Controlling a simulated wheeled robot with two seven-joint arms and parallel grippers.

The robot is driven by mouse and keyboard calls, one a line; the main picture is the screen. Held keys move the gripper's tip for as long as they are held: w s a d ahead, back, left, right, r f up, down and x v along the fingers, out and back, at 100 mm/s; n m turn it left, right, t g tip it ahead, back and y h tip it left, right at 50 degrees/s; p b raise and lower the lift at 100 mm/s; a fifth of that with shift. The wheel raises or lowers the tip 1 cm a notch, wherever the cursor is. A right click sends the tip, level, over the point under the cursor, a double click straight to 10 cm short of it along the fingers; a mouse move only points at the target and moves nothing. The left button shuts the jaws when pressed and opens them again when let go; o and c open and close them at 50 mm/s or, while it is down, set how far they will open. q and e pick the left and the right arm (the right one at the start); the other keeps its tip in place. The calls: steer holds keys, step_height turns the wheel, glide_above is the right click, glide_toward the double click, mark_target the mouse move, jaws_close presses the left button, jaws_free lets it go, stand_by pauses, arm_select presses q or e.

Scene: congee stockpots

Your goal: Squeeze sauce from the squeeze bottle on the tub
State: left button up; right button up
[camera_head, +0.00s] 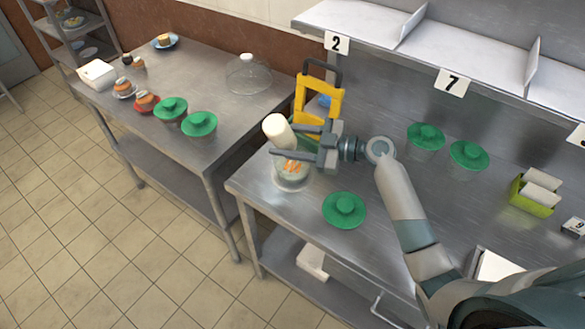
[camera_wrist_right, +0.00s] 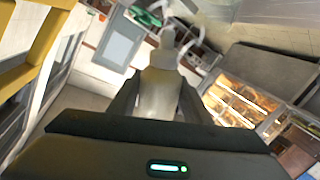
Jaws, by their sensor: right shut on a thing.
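The cream squeeze bottle (camera_head: 278,130) is tilted in the head view, its wide pale end up and to the left. My right gripper (camera_head: 284,139) is shut on it above the tub. In the right wrist view the bottle (camera_wrist_right: 159,92) stands between the two dark fingers, its narrow nozzle pointing away from the gripper. The tub (camera_head: 291,181) is a clear round container near the left front corner of the right table. Orange streaks or pieces show in it. The gripper and bottle hide part of it, and I cannot tell whether sauce is flowing. My left gripper is out of view.
A yellow frame (camera_head: 300,100) stands behind the gripper. A green lid (camera_head: 344,209) lies right of the tub, and two green-lidded tubs (camera_head: 426,136) stand farther back. A shelf (camera_head: 375,28) overhangs the back. The left table (camera_head: 205,83) holds food plates and a glass dome (camera_head: 249,75).

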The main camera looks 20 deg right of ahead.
mark_target(277, 147)
steer(key=shift+r, duration=0.1)
steer(key=shift+r+p, duration=0.6)
steer(key=shift+r, duration=0.85)
steer(key=shift+w+a+f+n+h+b, duration=0.3)
steer(key=shift+w+a+n+h, duration=0.1)
steer(key=shift+w+a+n, duration=0.15)
steer(key=shift+a+f+n+t+h, duration=0.2)
steer(key=shift+a+n+t+h, duration=0.15)
steer(key=shift+n, duration=0.2)
steer(key=shift+s+a+f+n+h+b, duration=0.35)
steer(key=shift+s+f+n, duration=0.25)
steer(key=shift+n, duration=0.3)
steer(key=shift+s+f+n, duration=0.2)
steer(key=shift+s+n, duration=0.15)
steer(key=shift+s, duration=0.15)
steer(key=shift+s+f+n, duration=0.2)
steer(key=shift+s+n, duration=0.15)
steer(key=shift+s, duration=0.15)
